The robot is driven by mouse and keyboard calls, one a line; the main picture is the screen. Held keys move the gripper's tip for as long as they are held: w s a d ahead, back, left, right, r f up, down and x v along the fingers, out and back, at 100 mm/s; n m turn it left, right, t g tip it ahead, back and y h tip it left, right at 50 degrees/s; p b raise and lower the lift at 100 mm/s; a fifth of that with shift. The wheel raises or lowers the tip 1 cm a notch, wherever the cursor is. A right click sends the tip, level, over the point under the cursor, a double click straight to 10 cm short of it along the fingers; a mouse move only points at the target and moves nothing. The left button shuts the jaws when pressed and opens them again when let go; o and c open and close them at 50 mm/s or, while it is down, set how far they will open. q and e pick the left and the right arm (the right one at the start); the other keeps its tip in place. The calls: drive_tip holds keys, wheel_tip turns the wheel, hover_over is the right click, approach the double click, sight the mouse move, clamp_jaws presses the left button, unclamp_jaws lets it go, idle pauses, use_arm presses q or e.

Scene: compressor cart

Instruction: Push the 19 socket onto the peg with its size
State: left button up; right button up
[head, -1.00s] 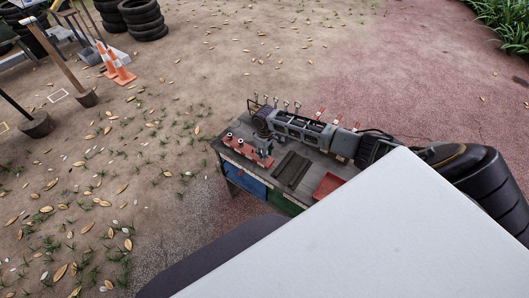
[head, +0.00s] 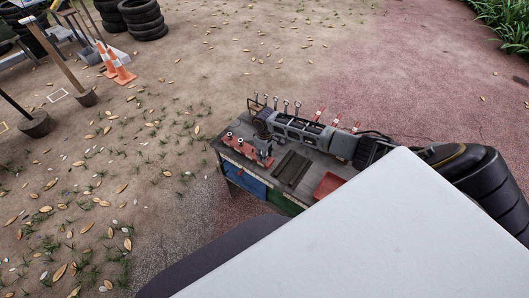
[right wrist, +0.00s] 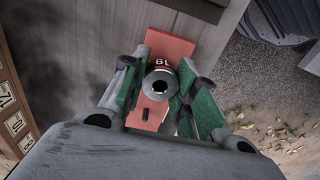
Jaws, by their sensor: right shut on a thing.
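The 19 socket (right wrist: 158,84) is a grey metal ring with a dark hole and a red band marked 19. My right gripper (right wrist: 160,88) has green fingers shut on its sides. The socket is over the red peg rail (right wrist: 172,46); the peg under it is hidden, so I cannot tell whether it is around it. In the head view my right gripper (head: 266,146) reaches down at the right end of the red rail (head: 236,148). Other upright pieces (head: 229,135) stand at the rail's left. My left gripper is not in view.
The rail lies on a grey cart top (head: 315,163). A dark grooved tray (head: 291,167) and a red tray (head: 328,186) are to the right. Several upright tools stand along the back edge. A board with number labels (right wrist: 15,122) shows at left in the wrist view.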

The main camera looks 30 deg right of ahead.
drive_tip(key=o, duration=1.1)
drive_tip(key=shift+r, duration=5.95)
drive_tip(key=shift+s+f, duration=0.1)
